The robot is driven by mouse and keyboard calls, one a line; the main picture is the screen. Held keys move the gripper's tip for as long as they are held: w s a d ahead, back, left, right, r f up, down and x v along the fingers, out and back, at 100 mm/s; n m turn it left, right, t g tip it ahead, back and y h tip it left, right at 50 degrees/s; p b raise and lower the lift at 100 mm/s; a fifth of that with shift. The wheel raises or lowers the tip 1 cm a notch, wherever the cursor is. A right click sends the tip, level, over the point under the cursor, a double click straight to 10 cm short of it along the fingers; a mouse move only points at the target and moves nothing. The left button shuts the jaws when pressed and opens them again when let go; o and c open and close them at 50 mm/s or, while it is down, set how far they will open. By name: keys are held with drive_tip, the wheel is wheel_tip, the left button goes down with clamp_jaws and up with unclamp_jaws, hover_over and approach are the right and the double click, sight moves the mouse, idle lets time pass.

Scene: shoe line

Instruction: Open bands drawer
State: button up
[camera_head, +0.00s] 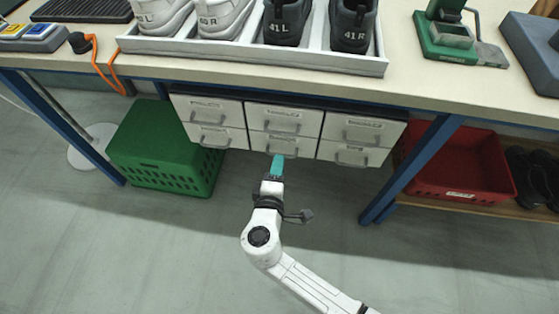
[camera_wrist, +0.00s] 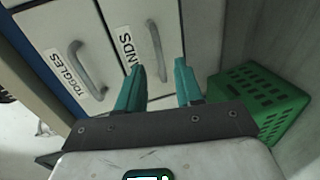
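The bands drawer (camera_wrist: 142,14) shows in the wrist view as a white front with a grey bar handle (camera_wrist: 156,50). Its label is partly hidden by a fingertip, leaving "NDS" readable. The drawer looks closed. My gripper (camera_wrist: 160,78) is open, its two teal fingers apart and empty, pointing at this front close to the handle's end. I cannot tell whether they touch it. In the head view my gripper (camera_head: 277,164) is just below and in front of the lower middle drawer (camera_head: 302,147); labels there are too small to read.
The toggles drawer (camera_wrist: 58,45) lies beside it in the wrist view. A drawer block hangs under the workbench (camera_head: 440,90). A green crate (camera_head: 165,150) stands left, a red bin (camera_head: 470,165) right. Blue table legs flank the drawers. The floor in front is clear.

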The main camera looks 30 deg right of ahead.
sight(291, 147)
drive_tip(key=shift+x, duration=1.5)
drive_tip(key=shift+s, duration=0.1)
clamp_jaws()
